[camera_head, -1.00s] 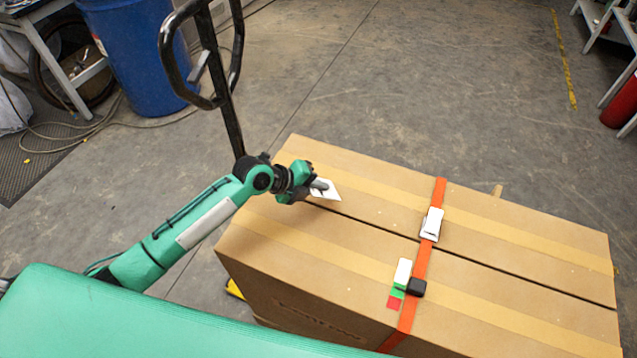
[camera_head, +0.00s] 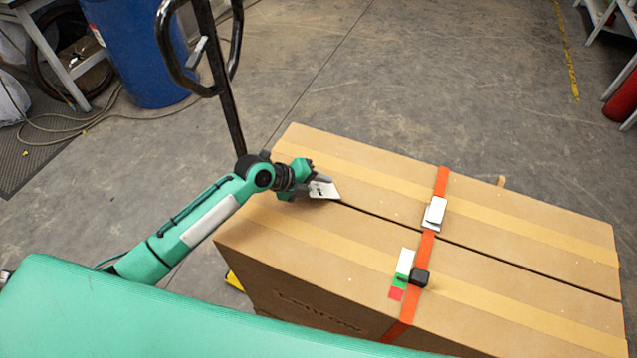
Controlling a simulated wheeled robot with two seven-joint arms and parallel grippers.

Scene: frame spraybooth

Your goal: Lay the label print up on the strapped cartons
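The label print (camera_head: 326,191), a small white piece with dark marks, is at the fingertips of my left gripper (camera_head: 314,186). It is over the left part of the carton tops, by the dark seam. I cannot tell whether it touches the cardboard or whether the fingers still grip it. The strapped cartons (camera_head: 370,215) are brown with tan tape, and an orange strap (camera_head: 425,247) crosses them. My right gripper is not in view.
On the cartons by the strap are a white-and-grey piece (camera_head: 434,213), a black block (camera_head: 419,277) and a white, green and red card (camera_head: 403,268). A black handle (camera_head: 232,120) rises behind my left arm. A blue drum (camera_head: 140,50) stands back left. The floor behind is open.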

